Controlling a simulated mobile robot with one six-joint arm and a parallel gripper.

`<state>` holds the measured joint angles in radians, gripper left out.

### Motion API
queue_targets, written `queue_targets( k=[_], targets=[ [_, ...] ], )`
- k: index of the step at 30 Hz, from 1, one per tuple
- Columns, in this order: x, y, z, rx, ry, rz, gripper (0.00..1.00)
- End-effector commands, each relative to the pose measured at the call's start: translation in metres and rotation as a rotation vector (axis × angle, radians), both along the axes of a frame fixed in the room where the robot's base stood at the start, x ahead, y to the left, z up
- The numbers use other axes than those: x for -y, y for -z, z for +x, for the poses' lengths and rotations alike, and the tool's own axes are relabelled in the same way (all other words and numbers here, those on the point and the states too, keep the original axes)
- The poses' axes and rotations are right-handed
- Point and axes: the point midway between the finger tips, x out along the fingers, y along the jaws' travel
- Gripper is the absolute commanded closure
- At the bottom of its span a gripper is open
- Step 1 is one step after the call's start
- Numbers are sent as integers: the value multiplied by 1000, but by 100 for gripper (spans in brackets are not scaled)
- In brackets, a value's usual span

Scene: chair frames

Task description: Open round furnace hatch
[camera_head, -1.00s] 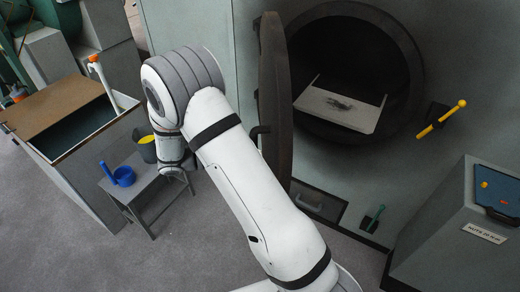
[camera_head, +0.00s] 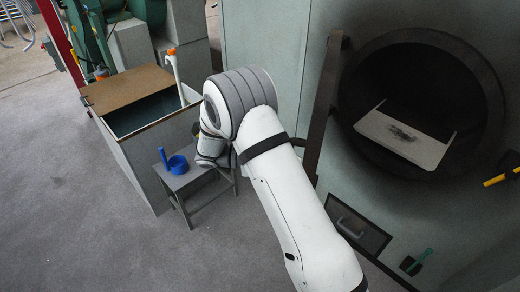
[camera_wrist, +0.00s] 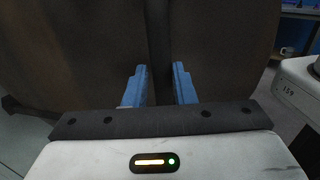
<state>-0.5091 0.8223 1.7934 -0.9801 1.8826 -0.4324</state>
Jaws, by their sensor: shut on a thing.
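The round furnace hatch (camera_head: 326,100) stands swung out from the furnace, seen almost edge-on as a dark strip. The round furnace opening (camera_head: 480,85) is uncovered to its right. In the wrist view the hatch's brown face (camera_wrist: 225,45) fills most of the picture, with a darker upright bar (camera_wrist: 158,40) down its middle. My gripper (camera_wrist: 159,72) has its two blue fingers on either side of this bar, shut on the hatch handle; the grip itself is hard to make out. In the head view my white arm hides the gripper.
A pale tray (camera_head: 400,140) sits in the opening. Left of my arm stand a small grey table (camera_head: 190,183) with a blue pot (camera_head: 178,165) and an open bin (camera_head: 145,165). A green brush (camera_head: 418,262) is at lower right. Floor at lower left is clear.

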Motion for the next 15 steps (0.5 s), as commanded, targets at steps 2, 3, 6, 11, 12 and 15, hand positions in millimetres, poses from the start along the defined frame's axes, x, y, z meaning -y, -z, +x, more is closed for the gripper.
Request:
queue_targets(
  k=[2,3,6,11,12,15],
  targets=[
    [-7,-3,9,10,-10,0,96],
    [-11,-3,11,10,-10,-1,96],
    [-20,-2,17,10,-9,0,95],
    [-35,-2,26,9,-9,1,96],
    [-39,-2,28,10,-9,0,96],
    [-48,-2,33,9,-7,1,98]
  ],
)
